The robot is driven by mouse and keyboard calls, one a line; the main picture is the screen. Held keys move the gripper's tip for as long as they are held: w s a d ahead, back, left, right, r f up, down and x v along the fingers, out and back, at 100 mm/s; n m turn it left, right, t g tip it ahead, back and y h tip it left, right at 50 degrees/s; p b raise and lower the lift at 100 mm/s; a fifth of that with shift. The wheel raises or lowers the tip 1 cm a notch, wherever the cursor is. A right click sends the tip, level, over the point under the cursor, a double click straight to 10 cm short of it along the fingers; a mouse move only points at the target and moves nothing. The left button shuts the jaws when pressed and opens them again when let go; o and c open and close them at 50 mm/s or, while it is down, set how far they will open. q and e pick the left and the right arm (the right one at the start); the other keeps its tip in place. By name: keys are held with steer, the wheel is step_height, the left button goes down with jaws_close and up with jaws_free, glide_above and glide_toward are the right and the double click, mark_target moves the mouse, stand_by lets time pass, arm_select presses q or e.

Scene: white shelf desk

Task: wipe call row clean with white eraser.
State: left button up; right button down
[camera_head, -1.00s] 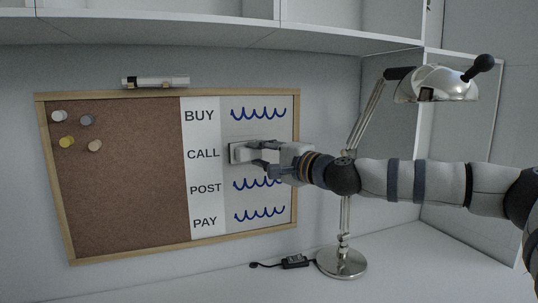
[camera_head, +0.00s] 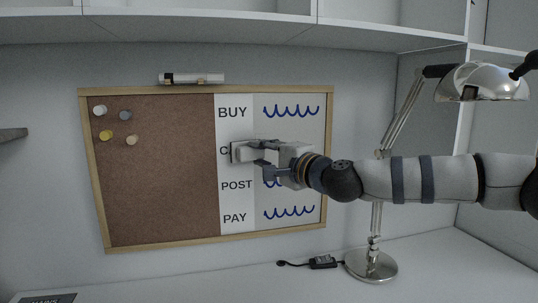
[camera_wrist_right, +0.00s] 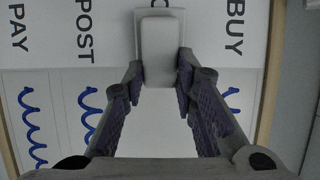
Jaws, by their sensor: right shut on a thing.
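My right gripper (camera_head: 262,158) is shut on the white eraser (camera_head: 240,152) and holds it at the whiteboard strip (camera_head: 290,150). The eraser covers most of the CALL label; only its first letter shows. In the wrist view the eraser (camera_wrist_right: 162,50) sits between the fingertips of my right gripper (camera_wrist_right: 162,68), flat against or very close to the board. The blank strip behind it, between the BUY and POST squiggles, shows no blue marks where visible. Blue squiggles stand in the BUY row (camera_head: 291,112) and PAY row (camera_head: 289,212); the gripper partly hides the POST squiggle. My left gripper is not visible.
The cork half (camera_head: 155,190) of the framed board holds several pins. A marker holder (camera_head: 192,78) sits above the frame. A silver desk lamp (camera_head: 372,265) stands right, behind my right arm. A black adapter (camera_head: 322,262) lies on the desk. An unclear grey piece (camera_head: 12,135) enters at left.

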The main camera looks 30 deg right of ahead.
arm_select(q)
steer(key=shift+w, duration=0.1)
arm_select(e)
steer(key=shift+s, duration=0.1)
